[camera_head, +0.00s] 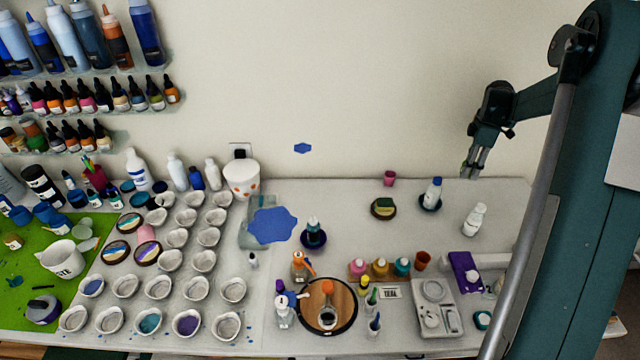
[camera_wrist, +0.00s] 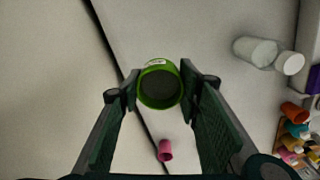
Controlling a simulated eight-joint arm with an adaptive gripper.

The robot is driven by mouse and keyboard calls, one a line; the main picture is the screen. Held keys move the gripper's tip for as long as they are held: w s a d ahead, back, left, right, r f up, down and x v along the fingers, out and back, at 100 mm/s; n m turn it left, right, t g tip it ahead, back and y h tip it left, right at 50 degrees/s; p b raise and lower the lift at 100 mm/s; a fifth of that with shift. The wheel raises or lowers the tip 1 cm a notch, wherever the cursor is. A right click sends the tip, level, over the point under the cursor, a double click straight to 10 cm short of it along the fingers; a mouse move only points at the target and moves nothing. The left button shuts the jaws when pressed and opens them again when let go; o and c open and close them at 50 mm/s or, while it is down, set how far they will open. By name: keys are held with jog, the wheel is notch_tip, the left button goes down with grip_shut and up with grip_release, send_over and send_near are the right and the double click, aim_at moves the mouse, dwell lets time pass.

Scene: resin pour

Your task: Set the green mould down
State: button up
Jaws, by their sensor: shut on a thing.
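The green mould (camera_wrist: 158,88) is a round, bright green cup with a dark inside and a small white label on its rim. In the wrist view it sits between the tips of my gripper (camera_wrist: 159,89), which is shut on it. In the head view my gripper (camera_head: 474,166) points down near the back of the white table (camera_head: 350,225), at the right. I cannot make out the mould there. It appears held above the table's back edge.
A pink cup (camera_head: 389,178), a dark disc with a green patch (camera_head: 383,209) and a bottle on a blue base (camera_head: 432,194) stand left of my gripper. A white bottle (camera_head: 475,219) stands below it in the picture. Bare table lies between these things.

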jog(key=r, duration=0.6)
jog(key=shift+a, duration=0.4)
jog(key=a+n, duration=0.2)
jog(key=a, duration=2.6)
jog(key=s+a+n, duration=0.1)
jog(key=s+a, duration=0.4)
jog(key=a, duration=0.6)
jog(key=s+a, duration=0.5)
jog(key=a, duration=0.5)
jog(key=s+a+n, duration=0.1)
jog(key=s+a, duration=0.4)
jog(key=a, duration=0.6)
jog(key=shift+w+d+f, duration=0.1)
jog(key=shift+w+f, duration=0.05)
jog(key=shift+f, duration=1.2)
jog(key=shift+w+d+f, duration=0.1)
jog(key=shift+f, duration=1.2)
